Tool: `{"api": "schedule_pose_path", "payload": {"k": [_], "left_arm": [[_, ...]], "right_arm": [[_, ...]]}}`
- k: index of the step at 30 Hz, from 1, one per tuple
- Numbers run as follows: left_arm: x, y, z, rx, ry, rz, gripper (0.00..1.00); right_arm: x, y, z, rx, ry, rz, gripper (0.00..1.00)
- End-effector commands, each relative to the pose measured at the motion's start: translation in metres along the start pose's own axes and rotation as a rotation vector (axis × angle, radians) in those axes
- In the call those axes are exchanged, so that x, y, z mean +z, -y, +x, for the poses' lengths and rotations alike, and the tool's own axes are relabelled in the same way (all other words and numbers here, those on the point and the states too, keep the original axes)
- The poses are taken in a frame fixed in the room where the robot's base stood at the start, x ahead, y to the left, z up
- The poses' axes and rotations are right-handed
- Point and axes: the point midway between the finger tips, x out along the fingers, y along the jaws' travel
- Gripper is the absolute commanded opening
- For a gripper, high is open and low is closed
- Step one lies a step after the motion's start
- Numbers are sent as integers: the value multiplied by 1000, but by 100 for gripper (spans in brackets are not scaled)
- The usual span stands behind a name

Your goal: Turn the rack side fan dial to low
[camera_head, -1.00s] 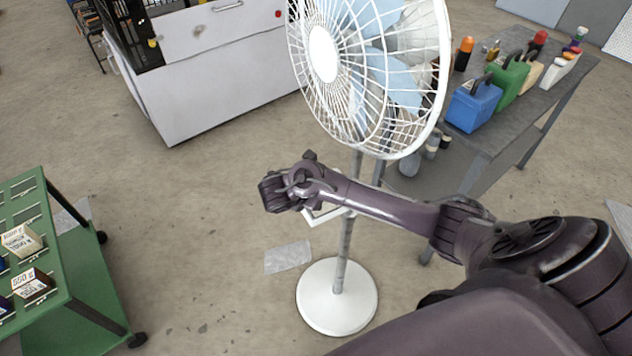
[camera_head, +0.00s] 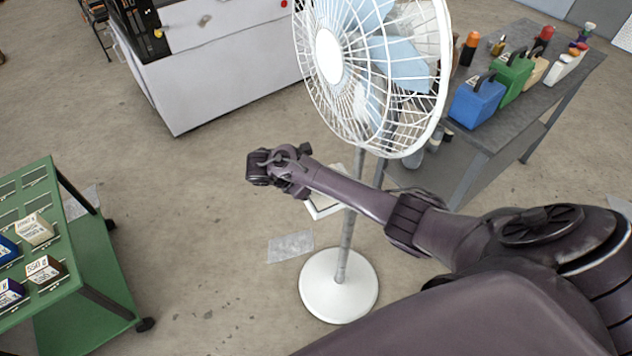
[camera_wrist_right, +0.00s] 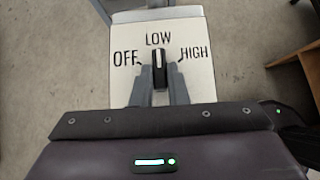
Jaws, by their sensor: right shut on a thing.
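The white pedestal fan (camera_head: 370,75) stands right of centre in the head view. Its control panel (camera_head: 322,207) shows partly behind my right arm. In the right wrist view the panel (camera_wrist_right: 190,40) bears the words OFF, LOW and HIGH from left to right. The dark dial knob (camera_wrist_right: 160,72) has a pale mark pointing up to LOW. My right gripper (camera_wrist_right: 161,80) is shut on the knob, one finger on each side. In the head view its fingers are hidden by my wrist. My left gripper is not in view.
A grey table (camera_head: 520,130) with bottles and canisters stands behind the fan at right. A green cart (camera_head: 75,265) with boxes is at left. A white cabinet (camera_head: 225,60) stands at the back. The floor between cart and fan is clear but for a paper sheet (camera_head: 291,246).

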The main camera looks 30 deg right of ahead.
Motion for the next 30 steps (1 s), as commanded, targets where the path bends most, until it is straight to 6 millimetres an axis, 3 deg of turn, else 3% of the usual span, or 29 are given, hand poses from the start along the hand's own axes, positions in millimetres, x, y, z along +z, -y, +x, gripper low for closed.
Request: {"api": "schedule_pose_path", "payload": {"k": [9,10,15,24,30], "left_arm": [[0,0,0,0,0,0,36],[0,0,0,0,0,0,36],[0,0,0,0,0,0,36],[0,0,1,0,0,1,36],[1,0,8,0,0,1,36]], "right_arm": [[-2,1,1,-1,-2,-3,0],[-2,1,1,-1,-2,-3,16],[-1,1,1,-1,-1,-2,35],[-1,0,-2,1,-2,0,35],[-3,0,-30,3,-5,0,35]]}}
